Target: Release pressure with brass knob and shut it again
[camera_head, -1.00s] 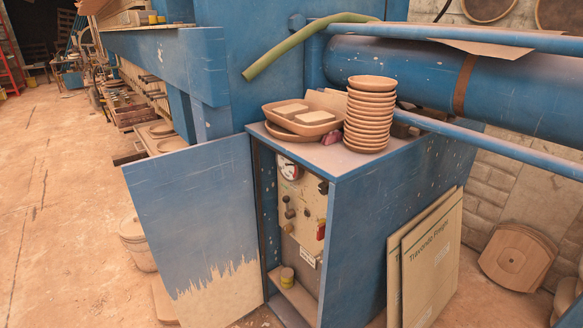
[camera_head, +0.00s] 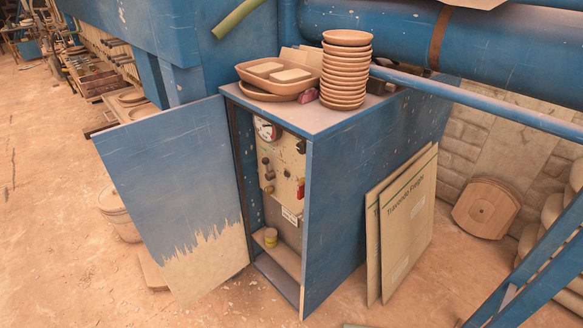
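A control panel (camera_head: 283,178) stands inside the open blue cabinet (camera_head: 338,225). Small dark and brownish knobs (camera_head: 268,175) sit on its left part; I cannot tell which one is the brass knob. A round white gauge (camera_head: 266,128) is at the panel's top, and a red part (camera_head: 301,188) is at its right edge. A small white label (camera_head: 290,216) is at the panel's bottom. The cabinet's front edge cuts off the panel's right side. My gripper is not in view.
The blue cabinet door (camera_head: 175,190) stands open to the left. Stacked bowls (camera_head: 346,75) and a tray (camera_head: 262,82) sit on top. Boards (camera_head: 408,222) lean at right. Blue bars (camera_head: 540,265) cross the lower right.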

